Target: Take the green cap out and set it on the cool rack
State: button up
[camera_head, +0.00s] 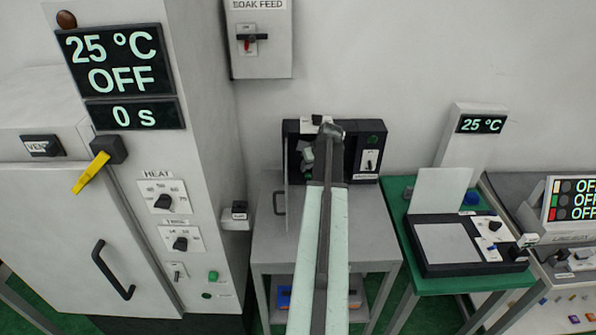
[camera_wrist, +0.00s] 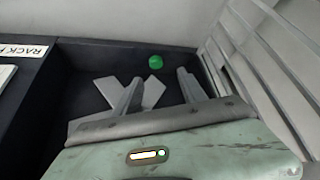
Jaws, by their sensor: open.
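A small round green thing, which looks like the green cap (camera_wrist: 155,62), shows in the wrist view against the dark inside of a black box (camera_wrist: 85,58). My gripper (camera_wrist: 158,88) is open, its two fingers apart, with the green cap beyond and between the tips. A pale crossed piece (camera_wrist: 150,92) lies behind and below the fingers. In the head view, my arm reaches over the black box (camera_head: 292,130) on a grey stand and hides most of its inside. I cannot make out the cool rack for certain.
A white sign reading "RACK" (camera_wrist: 22,50) is at left in the wrist view, with a slatted pale panel (camera_wrist: 265,70) at right. In the head view, an oven cabinet (camera_head: 205,100) stands left, and a green table (camera_head: 398,190) with a black-framed plate (camera_head: 445,243) stands right.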

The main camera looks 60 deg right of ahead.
aim_at(307, 174)
jog(key=b+x, duration=0.4)
jog(key=x, duration=0.1)
jog(key=b+x, duration=0.3)
jog(key=shift+s+d+f, duration=0.15)
jog(key=shift+s+d, duration=0.15)
jog(key=shift+s, duration=0.05)
jog(key=shift+r, duration=0.2)
grip_shut()
